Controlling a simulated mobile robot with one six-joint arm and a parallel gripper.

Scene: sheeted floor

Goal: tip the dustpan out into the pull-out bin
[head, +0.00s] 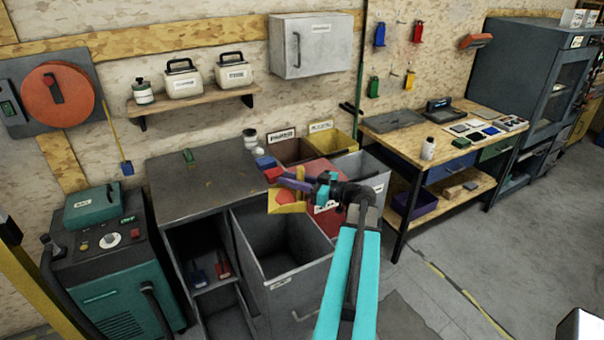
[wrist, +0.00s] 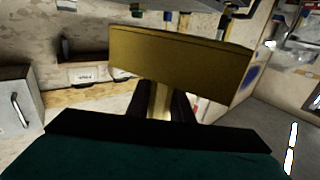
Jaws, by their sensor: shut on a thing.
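The yellow dustpan (head: 288,207) is in my gripper (head: 302,183), held in the air over the right back part of the open pull-out bin (head: 322,262). In the wrist view the dustpan (wrist: 180,62) shows as a broad yellow face. Its narrow handle runs down between the two dark fingers of my gripper (wrist: 162,103), which are shut on it. A red patch shows at the pan in the head view; I cannot tell whether it lies in the pan. The grey bin is pulled out from under the bench, and its visible inside looks dark and empty.
The grey bench top (head: 205,185) is left of the bin. An open compartment with a blue and a red brush-like tool (head: 222,265) is below it. Brown and yellow labelled bins (head: 330,143) stand behind. A wooden workbench (head: 440,150) is at right.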

